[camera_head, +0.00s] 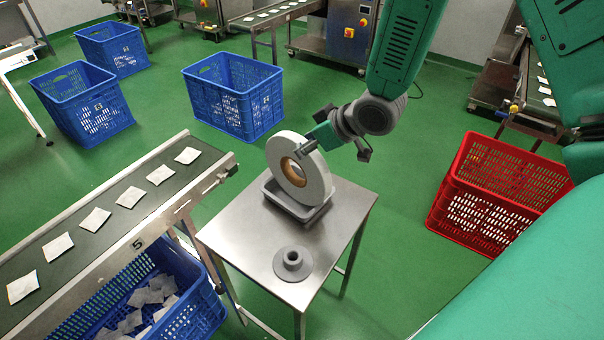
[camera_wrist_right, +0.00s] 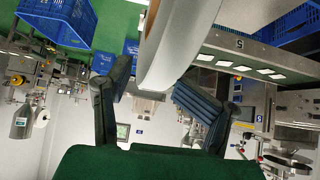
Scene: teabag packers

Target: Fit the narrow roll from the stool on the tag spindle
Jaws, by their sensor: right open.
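A white roll (camera_head: 312,172) with a brown core stands on edge in a grey tray (camera_head: 297,208) on the steel stool (camera_head: 240,236). My right gripper (camera_head: 316,131) is open at the upper right rim of the roll. In the right wrist view, the roll (camera_wrist_right: 178,45) shows large and cropped between the two spread fingers of my gripper (camera_wrist_right: 150,92); I cannot tell whether either finger touches it. I cannot make out the tag spindle with certainty. My left gripper is not in view.
A grey flanged hub (camera_head: 293,263) lies on the stool's front part. A conveyor (camera_head: 120,215) with white packets runs at left, above a blue crate (camera_head: 205,312). A red crate (camera_head: 500,195) stands at right.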

